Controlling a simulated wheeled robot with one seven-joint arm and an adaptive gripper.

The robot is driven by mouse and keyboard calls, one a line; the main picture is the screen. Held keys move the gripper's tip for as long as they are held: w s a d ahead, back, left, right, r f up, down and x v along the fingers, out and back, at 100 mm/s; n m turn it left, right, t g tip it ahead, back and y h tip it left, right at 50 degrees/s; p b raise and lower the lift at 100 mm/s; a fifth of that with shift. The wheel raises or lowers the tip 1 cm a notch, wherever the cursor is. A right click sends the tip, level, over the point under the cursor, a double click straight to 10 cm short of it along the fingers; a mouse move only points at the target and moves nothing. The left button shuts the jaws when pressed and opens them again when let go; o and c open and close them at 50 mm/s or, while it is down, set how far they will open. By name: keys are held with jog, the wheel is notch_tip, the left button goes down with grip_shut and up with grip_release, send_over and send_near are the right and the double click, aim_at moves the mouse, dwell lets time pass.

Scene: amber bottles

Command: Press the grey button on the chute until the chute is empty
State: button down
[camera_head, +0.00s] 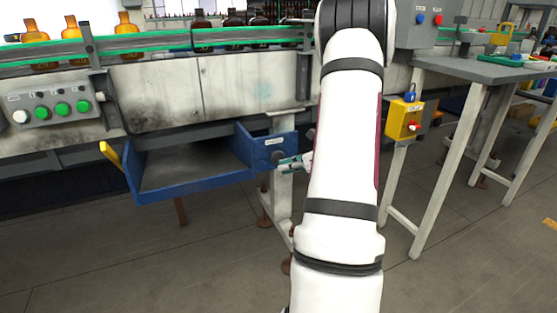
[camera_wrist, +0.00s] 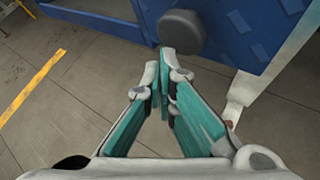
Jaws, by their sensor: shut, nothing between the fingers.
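The blue chute (camera_head: 195,186) sits below the conveyor in the head view, and its visible grey floor is bare. Its blue side panel (camera_head: 262,146) also shows in the wrist view (camera_wrist: 245,25). The round dark grey button (camera_wrist: 182,32) stands out from that panel. My gripper (camera_wrist: 165,72) is shut and empty, with its fingertips close to the button's lower edge; I cannot tell whether they touch. In the head view my gripper (camera_head: 290,164) is at the right end of the chute, partly hidden by my arm.
Amber bottles (camera_head: 35,31) stand on the conveyor (camera_head: 150,42) above. A panel with green buttons (camera_head: 55,109) is at left. A yellow box with a red button (camera_head: 404,121) hangs by the grey table (camera_head: 480,69) at right. The floor in front is clear.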

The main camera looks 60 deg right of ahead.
jog(key=shift+s, duration=0.1)
jog(key=s+a, duration=0.1)
jog(key=s, duration=0.1)
jog(key=s+a, duration=0.1)
jog(key=s, duration=0.1)
jog(key=shift+s+a, duration=0.1)
jog(key=shift+a, duration=0.25)
dwell(0.3)
dwell(0.8)
